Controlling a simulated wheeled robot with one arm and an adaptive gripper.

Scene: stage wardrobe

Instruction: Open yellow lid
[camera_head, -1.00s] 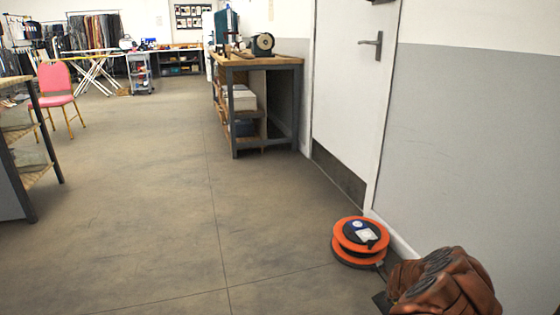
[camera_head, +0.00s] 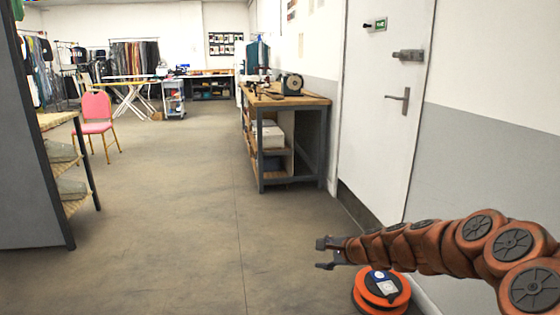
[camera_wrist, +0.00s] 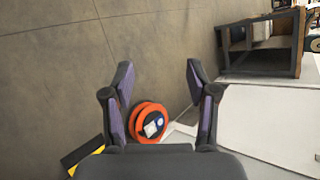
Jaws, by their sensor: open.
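My gripper (camera_head: 322,254) reaches in from the right in the head view, above the floor. In the wrist view its two fingers (camera_wrist: 160,72) are spread apart with nothing between the tips. A yellow and black thing (camera_wrist: 84,154) shows in the lower left corner of the wrist view, partly cut off and partly hidden by my gripper. I cannot tell whether its yellow part is the lid. No yellow lid shows clearly in the head view.
An orange and black reel (camera_head: 381,290) lies on the floor by the wall, below my arm. A workbench (camera_head: 290,101) stands beside a closed white door (camera_head: 385,120). A grey shelf unit (camera_head: 35,150) and a pink chair (camera_head: 97,112) are on the left. The middle floor is clear.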

